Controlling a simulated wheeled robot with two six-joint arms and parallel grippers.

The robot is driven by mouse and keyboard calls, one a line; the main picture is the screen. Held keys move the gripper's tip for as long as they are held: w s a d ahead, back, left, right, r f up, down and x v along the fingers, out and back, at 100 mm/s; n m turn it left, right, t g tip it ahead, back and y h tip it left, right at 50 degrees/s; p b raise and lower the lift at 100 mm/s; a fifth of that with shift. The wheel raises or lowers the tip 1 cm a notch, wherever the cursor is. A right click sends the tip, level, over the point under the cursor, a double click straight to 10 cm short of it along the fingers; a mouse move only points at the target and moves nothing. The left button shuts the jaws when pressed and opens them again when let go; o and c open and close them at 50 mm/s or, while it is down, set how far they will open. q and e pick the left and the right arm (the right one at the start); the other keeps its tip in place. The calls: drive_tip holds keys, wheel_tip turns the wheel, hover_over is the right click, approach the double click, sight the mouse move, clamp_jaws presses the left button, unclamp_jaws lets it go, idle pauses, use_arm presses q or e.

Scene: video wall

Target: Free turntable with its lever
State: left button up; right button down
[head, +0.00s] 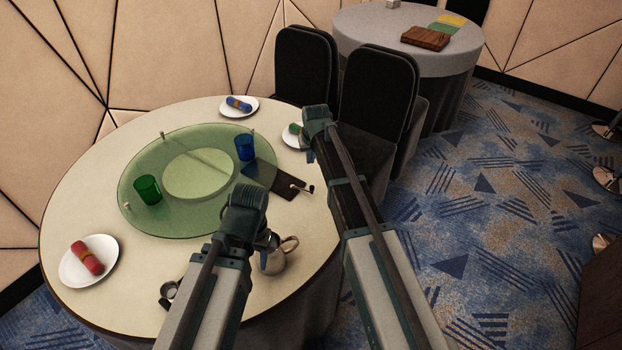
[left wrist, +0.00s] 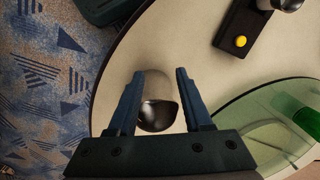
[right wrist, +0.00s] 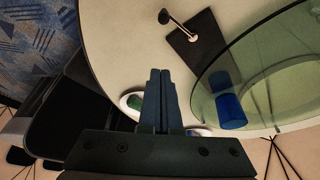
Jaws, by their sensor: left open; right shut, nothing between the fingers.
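The green glass turntable (head: 130,205) lies on the round table, with a pale disc (head: 198,174) at its middle; part of it also shows in the right wrist view (right wrist: 245,65). A dark plate (head: 272,181) lies at its right edge. A lever (head: 302,188) with a dark knob rises from the plate; it also shows in the right wrist view (right wrist: 180,27). My right gripper (head: 309,156) is shut and empty, beyond the lever near the far right rim. My left gripper (head: 266,238) is open, with its fingers (left wrist: 157,95) either side of a metal pot; contact is unclear.
The metal pot (head: 279,256) stands near the right rim. A blue cup (head: 245,148) and a green cup (head: 147,189) stand on the glass. A black box with a yellow button (left wrist: 241,41) lies nearby. Plates with rolled napkins (head: 112,265) line the rim. Black chairs (head: 378,95) stand behind.

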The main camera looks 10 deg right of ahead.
drive_tip(key=shift+f, duration=0.1)
use_arm(q)
wheel_tip(320, 180, down, 10)
drive_tip(key=b, duration=0.9)
drive_tip(key=shift+r+b, duration=0.2)
drive_tip(key=shift+b, duration=0.1)
use_arm(e)
drive_tip(key=x, duration=1)
drive_tip(key=shift+s, duration=0.1)
drive_tip(key=s, duration=0.3)
drive_tip(key=shift+s, duration=0.25)
use_arm(q)
drive_tip(key=shift+r, duration=0.1)
use_arm(e)
drive_tip(key=shift+s, duration=0.25)
